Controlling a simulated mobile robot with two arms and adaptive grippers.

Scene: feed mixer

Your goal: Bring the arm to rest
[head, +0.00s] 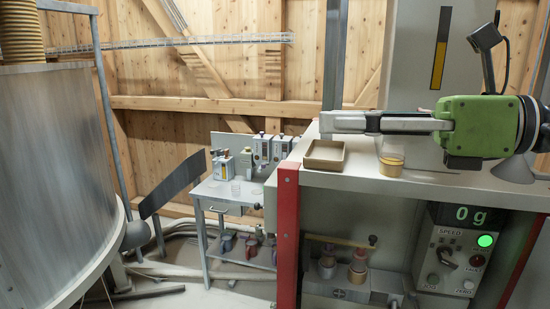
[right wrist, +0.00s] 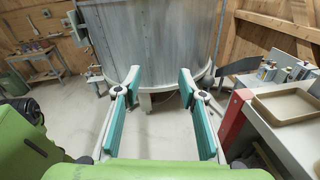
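My right gripper (head: 330,122) reaches in from the right in the head view, with a green body and grey fingers pointing left. It hangs above the white counter (head: 440,179), over the level of the brown tray and the small cup. In the right wrist view the same gripper (right wrist: 158,82) has its two teal-padded fingers wide apart with nothing between them. Beyond the fingers are the floor and the large grey vat. My left gripper is in neither view.
A shallow brown tray (head: 325,154) and a cup with amber contents (head: 391,164) stand on the counter. A control panel (head: 458,250) below reads 0 g with a green lamp lit. A large vat (head: 55,170) stands left. A small table (head: 225,192) holds containers behind.

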